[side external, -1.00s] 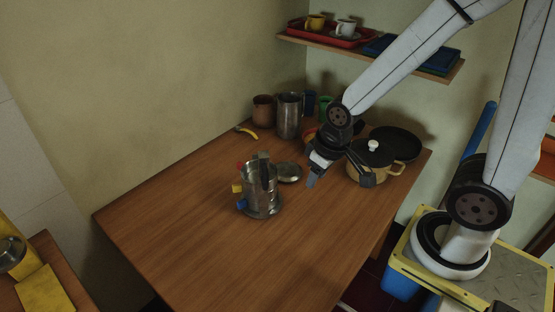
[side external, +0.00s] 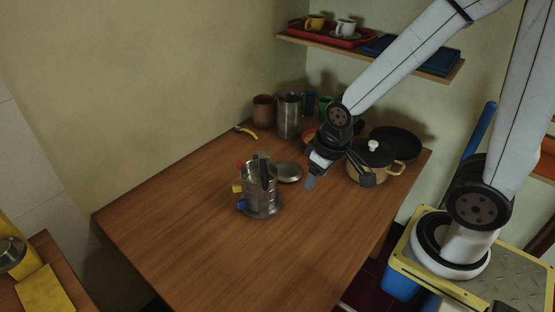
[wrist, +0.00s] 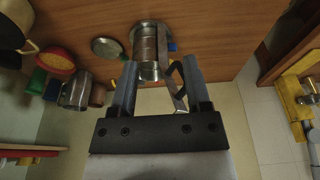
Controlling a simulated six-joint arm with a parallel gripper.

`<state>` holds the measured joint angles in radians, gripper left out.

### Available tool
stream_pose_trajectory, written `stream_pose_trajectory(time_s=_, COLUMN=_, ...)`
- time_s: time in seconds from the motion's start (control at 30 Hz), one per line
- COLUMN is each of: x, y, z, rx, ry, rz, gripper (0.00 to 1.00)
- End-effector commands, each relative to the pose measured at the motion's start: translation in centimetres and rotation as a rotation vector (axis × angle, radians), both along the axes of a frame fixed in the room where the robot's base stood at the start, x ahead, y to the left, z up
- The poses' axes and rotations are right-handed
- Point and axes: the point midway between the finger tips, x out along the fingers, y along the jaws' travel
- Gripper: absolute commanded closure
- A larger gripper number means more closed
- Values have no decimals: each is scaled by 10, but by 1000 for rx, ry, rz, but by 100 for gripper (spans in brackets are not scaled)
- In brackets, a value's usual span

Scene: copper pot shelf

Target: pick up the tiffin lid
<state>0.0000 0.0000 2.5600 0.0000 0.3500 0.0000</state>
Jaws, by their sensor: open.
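The tiffin lid appears to be the flat, round metal piece (side external: 289,173) lying on the wooden table beside the steel tiffin (side external: 262,193), on its right. In the wrist view the lid (wrist: 107,48) lies left of the tiffin (wrist: 148,42). The tiffin stands upright with a dark handle piece along its side. My gripper (side external: 311,182) is open and empty above the table, right of the lid in the side view. In the wrist view my gripper's fingers (wrist: 160,72) are spread apart, with nothing between them; they overlap the view of the tiffin's end.
Behind the lid stand a steel jug (side external: 289,116), a copper mug (side external: 263,109) and colored cups. A lidded pot (side external: 375,160) and a dark pan (side external: 395,144) are at the right. Small yellow and blue pieces sit by the tiffin. The front table (side external: 190,235) is clear.

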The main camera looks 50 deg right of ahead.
Motion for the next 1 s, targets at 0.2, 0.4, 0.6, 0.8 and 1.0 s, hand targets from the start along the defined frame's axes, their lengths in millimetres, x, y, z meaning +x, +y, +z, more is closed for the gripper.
stream_pose_trajectory(time_s=0.2, x=0, y=0, z=1, rx=0, ry=-1, rz=0, gripper=38)
stream_pose_trajectory(time_s=0.4, x=1, y=0, z=10, rx=0, ry=-4, rz=0, gripper=38)
stream_pose_trajectory(time_s=0.6, x=1, y=0, z=29, rx=0, ry=-4, rz=0, gripper=38)
stream_pose_trajectory(time_s=0.8, x=1, y=0, z=43, rx=0, ry=-3, rz=0, gripper=38)
stream_pose_trajectory(time_s=1.0, x=7, y=-2, z=52, rx=14, ry=3, rz=-47, gripper=38)
